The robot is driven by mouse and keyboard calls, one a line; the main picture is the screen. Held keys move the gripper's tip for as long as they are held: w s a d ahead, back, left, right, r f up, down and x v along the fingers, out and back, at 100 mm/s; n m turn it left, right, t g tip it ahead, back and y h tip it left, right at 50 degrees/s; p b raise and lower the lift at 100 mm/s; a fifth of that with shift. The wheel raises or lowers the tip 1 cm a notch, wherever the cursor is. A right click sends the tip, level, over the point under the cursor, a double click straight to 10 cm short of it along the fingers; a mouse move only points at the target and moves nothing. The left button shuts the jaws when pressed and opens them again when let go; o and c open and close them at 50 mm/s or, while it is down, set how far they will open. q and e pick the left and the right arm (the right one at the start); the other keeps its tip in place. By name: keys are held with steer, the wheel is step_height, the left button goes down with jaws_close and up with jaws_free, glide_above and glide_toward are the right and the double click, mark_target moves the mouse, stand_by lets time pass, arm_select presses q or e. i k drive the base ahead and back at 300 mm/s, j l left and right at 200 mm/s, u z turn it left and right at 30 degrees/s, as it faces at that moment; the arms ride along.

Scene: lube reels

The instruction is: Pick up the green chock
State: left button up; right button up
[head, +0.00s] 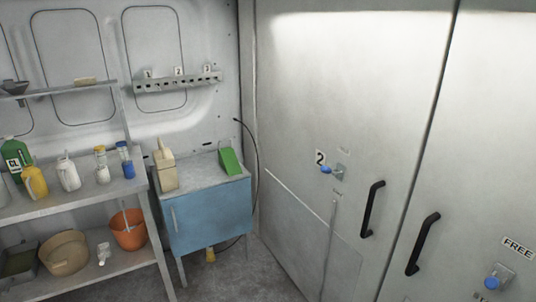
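The green chock (230,161) is a bright green wedge. It sits on the grey top of the blue cabinet (207,217), toward the right back side of that top. A beige jug (165,168) stands on the same top, to the left of the chock, with a clear gap between them. Neither of my grippers shows in the head view, so nothing is seen near the chock.
A grey shelf unit (88,192) with bottles, an orange bucket (128,229) and a tan basin (64,252) stands left of the cabinet. A dark hose (256,160) hangs right of it. Large grey doors with black handles (372,208) fill the right.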

mark_target(228, 159)
steer(key=k+u, duration=0.15)
steer(key=u, duration=0.3)
steer(key=i, duration=0.55)
steer(key=i+l, duration=0.15)
steer(key=i, duration=0.35)
